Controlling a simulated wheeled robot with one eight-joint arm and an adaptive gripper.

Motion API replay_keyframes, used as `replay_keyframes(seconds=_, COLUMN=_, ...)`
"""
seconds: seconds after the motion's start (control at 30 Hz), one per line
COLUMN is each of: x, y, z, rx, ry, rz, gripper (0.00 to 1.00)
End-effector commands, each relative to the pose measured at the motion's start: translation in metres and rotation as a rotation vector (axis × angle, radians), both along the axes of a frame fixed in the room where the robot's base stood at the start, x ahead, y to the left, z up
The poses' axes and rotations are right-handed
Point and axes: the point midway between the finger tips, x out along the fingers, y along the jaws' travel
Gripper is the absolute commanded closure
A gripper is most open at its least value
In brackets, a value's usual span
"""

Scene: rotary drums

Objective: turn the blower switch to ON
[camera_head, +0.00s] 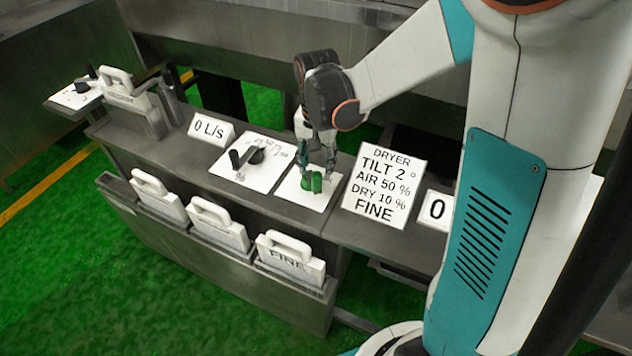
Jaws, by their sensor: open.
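A green switch knob (312,182) stands on a white plate (292,190) on the grey console. I take it to be the blower switch; its labels are hidden or too small to read. My gripper (317,172) points down over the green knob, with its fingers open around its upper part. Whether the fingers touch the knob cannot be told. The knob's set position cannot be made out.
Left of it is a dial plate with a black handle (243,157) and a "0 L/s" sign (211,129). Right of it stands a dryer sign (384,186). Several white handled blocks, one marked FINE (291,262), sit in the front rack. My arm covers the right side.

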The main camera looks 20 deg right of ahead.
Motion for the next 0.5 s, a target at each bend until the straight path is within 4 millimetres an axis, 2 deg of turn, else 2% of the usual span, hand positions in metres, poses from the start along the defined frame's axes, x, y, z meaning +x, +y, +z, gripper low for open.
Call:
replay_keyframes(seconds=0.03, x=0.000, y=0.000, z=-0.014, rx=0.000, ry=0.000, rz=0.000, gripper=0.58)
replay_keyframes(seconds=0.2, x=0.000, y=0.000, z=-0.042, rx=0.000, ry=0.000, rz=0.000, gripper=0.58)
replay_keyframes(seconds=0.33, x=0.000, y=0.000, z=-0.056, rx=0.000, ry=0.000, rz=0.000, gripper=0.58)
replay_keyframes(seconds=0.5, x=0.000, y=0.000, z=-0.064, rx=0.000, ry=0.000, rz=0.000, gripper=0.58)
